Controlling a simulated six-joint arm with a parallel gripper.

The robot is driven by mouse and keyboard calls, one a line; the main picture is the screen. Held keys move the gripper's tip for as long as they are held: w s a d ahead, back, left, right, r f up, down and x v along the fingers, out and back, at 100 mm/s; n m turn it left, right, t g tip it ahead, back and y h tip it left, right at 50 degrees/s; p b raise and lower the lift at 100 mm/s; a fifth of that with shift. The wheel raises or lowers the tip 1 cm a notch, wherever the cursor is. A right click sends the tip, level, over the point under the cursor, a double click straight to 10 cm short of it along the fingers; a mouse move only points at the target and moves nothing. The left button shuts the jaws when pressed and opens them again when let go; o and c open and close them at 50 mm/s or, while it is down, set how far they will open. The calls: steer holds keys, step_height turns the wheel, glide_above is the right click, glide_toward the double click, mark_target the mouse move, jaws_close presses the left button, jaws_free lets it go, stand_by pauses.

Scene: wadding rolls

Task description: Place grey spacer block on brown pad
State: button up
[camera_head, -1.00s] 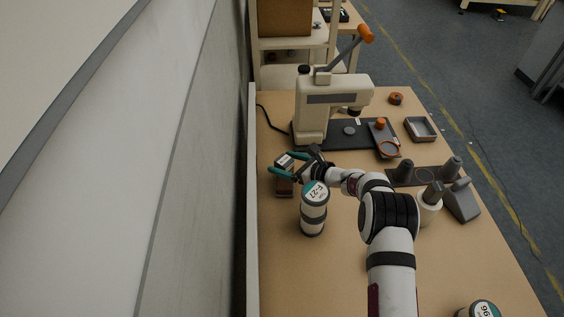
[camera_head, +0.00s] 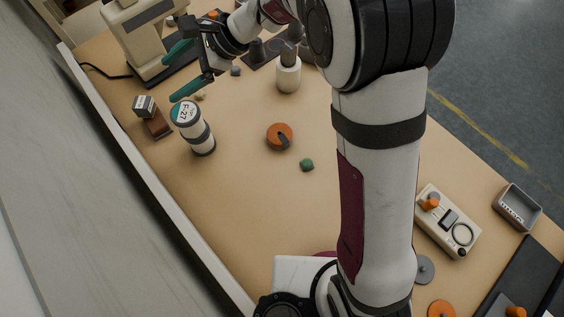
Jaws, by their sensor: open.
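A small dark grey block with a pale label (camera_head: 144,105), which looks like the spacer block, sits at the far end of a brown piece (camera_head: 157,126), which looks like the pad. It seems to rest on the brown piece, though the exact contact is hard to tell. My gripper (camera_head: 168,80) is open and empty, its teal fingers apart. In the picture it is above and to the right of the block, clear of it.
A white and grey canister marked F-27 (camera_head: 197,132) stands just right of the brown piece. An orange disc (camera_head: 280,136) and a green lump (camera_head: 307,165) lie mid-table. A beige press (camera_head: 143,38) stands behind. A wall edge runs along the left.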

steer(key=s+d+n+h, duration=0.3)
steer(key=s+d+h, duration=0.1)
steer(key=s+d, duration=0.7)
steer(key=s+d+n+t+h, duration=0.1)
steer(key=s+d+n+h, duration=0.2)
steer(key=s+d, duration=0.9)
steer(key=d+h, duration=0.2)
steer(key=d, duration=0.3)
steer(key=shift+s+d+f+n, duration=0.15)
steer(key=shift+d+n, duration=0.05)
steer(key=shift+n, duration=0.2)
